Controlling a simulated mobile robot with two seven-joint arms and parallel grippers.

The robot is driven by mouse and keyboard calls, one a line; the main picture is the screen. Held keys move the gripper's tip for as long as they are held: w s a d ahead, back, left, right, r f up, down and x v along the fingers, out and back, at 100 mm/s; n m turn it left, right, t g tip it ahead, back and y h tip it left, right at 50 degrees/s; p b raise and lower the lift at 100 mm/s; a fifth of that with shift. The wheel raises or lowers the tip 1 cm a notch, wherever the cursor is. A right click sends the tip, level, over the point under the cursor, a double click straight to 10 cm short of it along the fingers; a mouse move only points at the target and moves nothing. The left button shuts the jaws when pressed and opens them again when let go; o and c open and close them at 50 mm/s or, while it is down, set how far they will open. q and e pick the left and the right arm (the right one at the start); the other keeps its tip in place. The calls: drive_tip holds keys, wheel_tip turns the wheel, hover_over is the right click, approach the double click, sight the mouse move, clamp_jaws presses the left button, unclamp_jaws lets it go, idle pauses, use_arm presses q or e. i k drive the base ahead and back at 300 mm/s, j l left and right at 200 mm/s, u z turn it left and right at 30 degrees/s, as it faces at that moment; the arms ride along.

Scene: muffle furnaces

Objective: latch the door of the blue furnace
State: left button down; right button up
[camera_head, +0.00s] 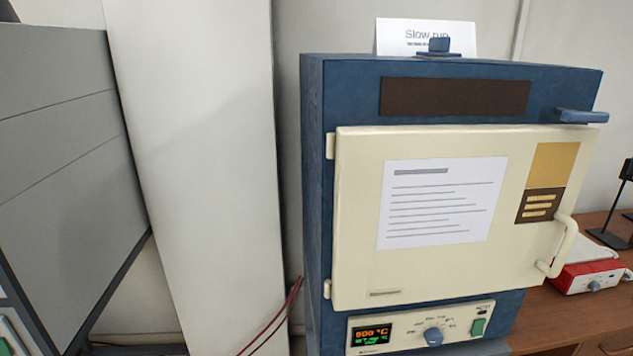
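The blue furnace (312,180) stands in the middle and right of the head view. Its cream door (360,230) has hinges at the left and a cream handle (566,245) at the right edge. The door lies over the front opening, and I see no clear gap; whether it is fully flush I cannot tell. A blue lever (583,116), the likely latch, lies roughly level above the door's top right corner and points right. It does not visibly cross the door's front face. Neither of my grippers is in view.
A grey cabinet-like body (60,150) stands at the left. A pale column (200,150) is beside the furnace, with red cables (275,320) below. A wooden table (560,315) at the right holds a red-and-white device (588,277) and a black stand (610,237).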

sight(572, 117)
drive_tip(key=z, duration=1.45)
